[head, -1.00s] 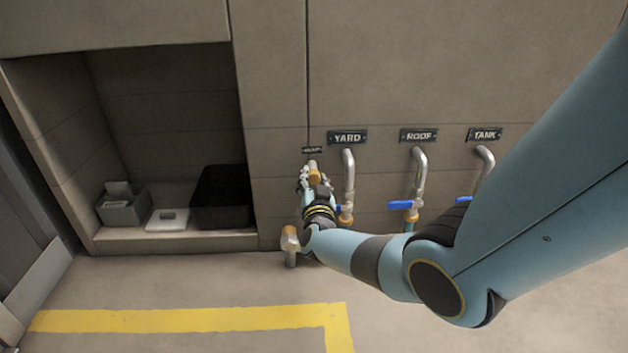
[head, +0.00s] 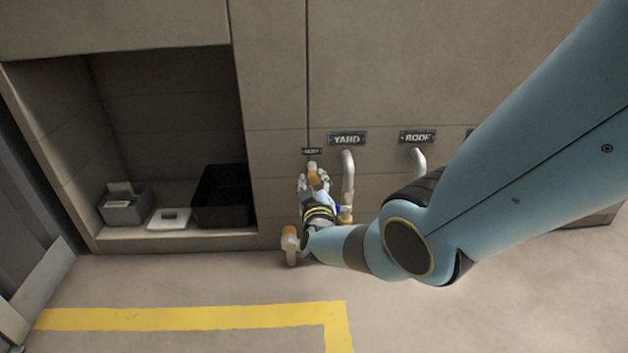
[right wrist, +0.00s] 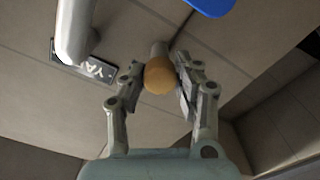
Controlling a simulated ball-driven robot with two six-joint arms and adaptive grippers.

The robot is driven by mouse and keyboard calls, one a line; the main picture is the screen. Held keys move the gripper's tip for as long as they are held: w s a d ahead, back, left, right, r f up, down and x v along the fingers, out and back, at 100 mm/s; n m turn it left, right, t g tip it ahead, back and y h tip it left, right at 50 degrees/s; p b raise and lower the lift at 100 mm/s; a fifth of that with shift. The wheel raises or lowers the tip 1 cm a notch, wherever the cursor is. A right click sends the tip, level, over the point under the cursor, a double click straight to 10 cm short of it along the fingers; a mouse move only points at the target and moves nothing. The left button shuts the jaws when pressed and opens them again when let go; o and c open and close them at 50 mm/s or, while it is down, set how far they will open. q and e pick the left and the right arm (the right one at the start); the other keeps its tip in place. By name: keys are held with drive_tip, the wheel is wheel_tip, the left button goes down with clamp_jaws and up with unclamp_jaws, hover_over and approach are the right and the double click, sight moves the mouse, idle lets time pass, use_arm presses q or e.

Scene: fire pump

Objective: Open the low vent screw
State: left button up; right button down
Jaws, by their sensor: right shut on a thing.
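The low vent screw shows in the right wrist view as a round, brass-coloured knob (right wrist: 159,75) on a short grey stub at the wall. My right gripper (right wrist: 160,82) is shut on this knob, with one finger on each side of it. In the head view the right gripper (head: 315,181) is low at the wall, under a small dark label plate (head: 312,151) too small to read. The brass end (head: 313,176) shows partly between the fingers there. My left gripper is not in view.
Beside the gripper is the YARD pipe (head: 348,172), with the ROOF pipe (head: 418,158) farther right. A brass-and-grey fitting (head: 290,241) stands below the wrist. A recess at left holds a black bin (head: 222,208), a grey box (head: 122,210) and a white flat item (head: 169,219).

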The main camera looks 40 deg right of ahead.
drive_tip(key=n, duration=0.3)
drive_tip(key=shift+n, duration=0.4)
drive_tip(key=n, duration=0.3)
drive_tip(key=shift+n, duration=0.3)
drive_tip(key=n, duration=0.7)
drive_tip(key=shift+p, duration=0.3)
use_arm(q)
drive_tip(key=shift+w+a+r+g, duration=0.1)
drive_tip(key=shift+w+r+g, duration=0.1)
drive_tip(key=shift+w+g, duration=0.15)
use_arm(e)
drive_tip(key=shift+n, duration=0.4)
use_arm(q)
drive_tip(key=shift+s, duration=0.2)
use_arm(e)
drive_tip(key=c, duration=1.3)
unclamp_jaws()
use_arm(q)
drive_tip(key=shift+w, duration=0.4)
use_arm(e)
drive_tip(key=o, duration=0.3)
